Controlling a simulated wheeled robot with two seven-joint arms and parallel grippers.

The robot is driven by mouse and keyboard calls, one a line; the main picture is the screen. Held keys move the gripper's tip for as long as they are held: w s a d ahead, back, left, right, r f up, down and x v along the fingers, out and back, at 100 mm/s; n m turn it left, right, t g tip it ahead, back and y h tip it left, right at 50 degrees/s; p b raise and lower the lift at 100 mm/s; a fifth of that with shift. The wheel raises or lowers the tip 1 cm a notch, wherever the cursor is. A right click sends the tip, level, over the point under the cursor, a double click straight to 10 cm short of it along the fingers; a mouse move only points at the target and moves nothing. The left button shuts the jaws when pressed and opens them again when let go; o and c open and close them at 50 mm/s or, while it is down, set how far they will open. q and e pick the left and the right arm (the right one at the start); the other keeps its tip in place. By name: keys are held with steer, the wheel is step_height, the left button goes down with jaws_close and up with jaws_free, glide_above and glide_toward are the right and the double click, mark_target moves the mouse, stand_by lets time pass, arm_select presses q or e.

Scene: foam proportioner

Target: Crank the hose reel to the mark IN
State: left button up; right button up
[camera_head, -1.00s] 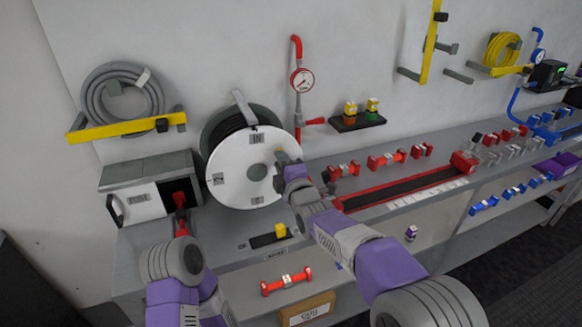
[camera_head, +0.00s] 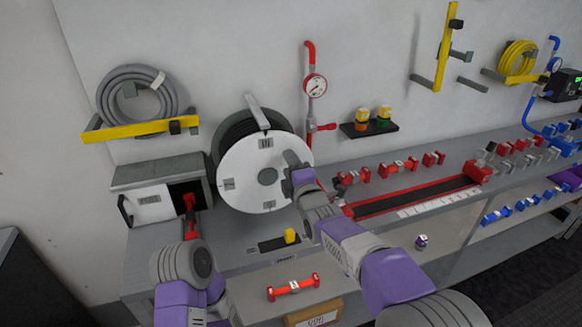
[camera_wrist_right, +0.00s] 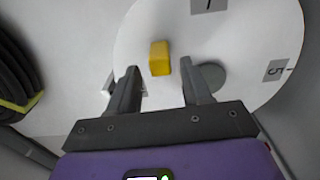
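The hose reel (camera_head: 240,190) has a white disc face with small labels around it and dark hose behind. Its grey hub shows in the right wrist view (camera_wrist_right: 211,76). A yellow crank knob (camera_wrist_right: 160,58) stands out from the disc. My right gripper (camera_wrist_right: 161,75) is open, with its fingers on either side of the knob; I see gaps on both sides. In the head view my right gripper (camera_head: 292,170) covers the right part of the disc and hides the knob. My left gripper's fingers cannot be made out; a red part (camera_head: 190,207) is just ahead of that wrist.
A white-fronted box (camera_head: 150,203) stands left of the reel. A yellow block (camera_head: 290,236) sits in a dark slot on the bench below. A red gauge pipe (camera_head: 310,60) rises at the right. A red-framed channel (camera_head: 415,197) lies farther right. A red coupling (camera_head: 293,287) lies in front.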

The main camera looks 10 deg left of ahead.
steer(key=v, duration=0.7)
steer(key=shift+s, duration=0.3)
steer(key=shift+d, duration=0.15)
steer(key=s+d+f+m+g+h+p, duration=0.15)
steer(key=d+f+m, duration=0.35)
steer(key=f, duration=0.6)
steer(key=s+d+f+m+g+h, duration=0.25)
steer(key=d+f+m, duration=0.2)
steer(key=f, duration=0.65)
steer(key=s+d+f+m+g+h+p, duration=0.1)
steer(key=s+d+f+m+g+h, duration=0.15)
steer(key=d+f+m, duration=0.6)
steer(key=s+d+f+m+g+p, duration=0.1)
steer(key=s+f+m+g, duration=0.3)
steer(key=s+f, duration=0.3)
steer(key=s+d+f+m+g+y+p, duration=0.1)
steer(key=s+f+m+g, duration=0.3)
steer(key=s+f, duration=0.4)
steer(key=s+m, duration=0.1)
steer(key=s, duration=0.6)
steer(key=shift+s+f, duration=0.15)
steer(key=shift+s, duration=0.1)
